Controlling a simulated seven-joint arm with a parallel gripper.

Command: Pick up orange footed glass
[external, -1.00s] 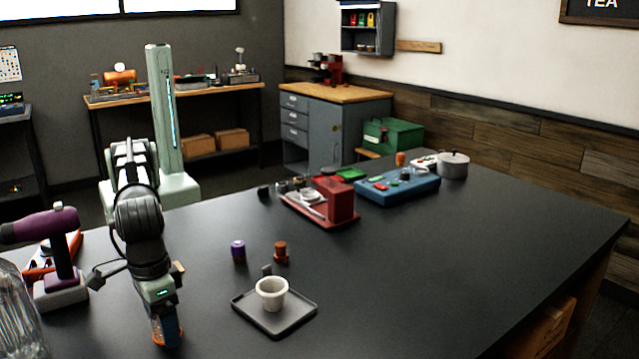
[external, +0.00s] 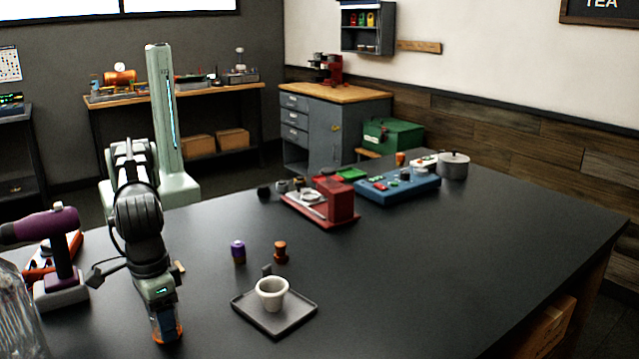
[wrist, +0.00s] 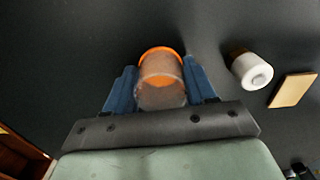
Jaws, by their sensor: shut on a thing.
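The orange footed glass (wrist: 161,86) sits between the blue fingers of my gripper (wrist: 161,92) in the wrist view. It is a clear cup with an orange ring at its far end, and a finger touches it on each side. In the external view my gripper (external: 165,323) is at the lower left, low over the black table. The glass (external: 168,339) shows there as an orange-tinted piece at the fingertips, partly hidden by them. I cannot tell whether it touches the table.
A white cup (external: 271,289) stands on a dark square tray (external: 297,314) to the right. Purple (external: 238,252) and orange-brown (external: 281,252) small pieces stand behind it. A purple tool (external: 62,262) and a clear vessel (external: 15,315) are at left. The table's right side is clear.

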